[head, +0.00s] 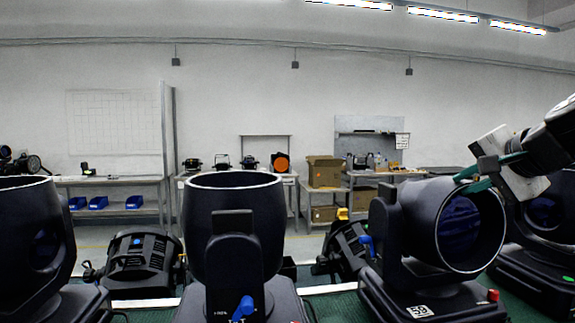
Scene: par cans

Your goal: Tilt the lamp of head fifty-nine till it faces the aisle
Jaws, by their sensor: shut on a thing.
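Head fifty-nine stands at the right of the head view on a dark base (430,301) with a white label reading 59. Its black lamp (420,222) is tilted over on its side, with the dark blue lens (465,228) turned toward me and a little to the right. My gripper (466,181) reaches in from the upper right. Its green fingers are shut on the upper rim of this lamp. The exact contact between fingers and rim is small and partly hidden.
A neighbouring head (235,215) stands in the middle with its lamp upright. Another head (28,232) is at the left edge, and one (545,262) stands close at the right, partly behind my arm. Workbenches with boxes (325,172) line the back wall.

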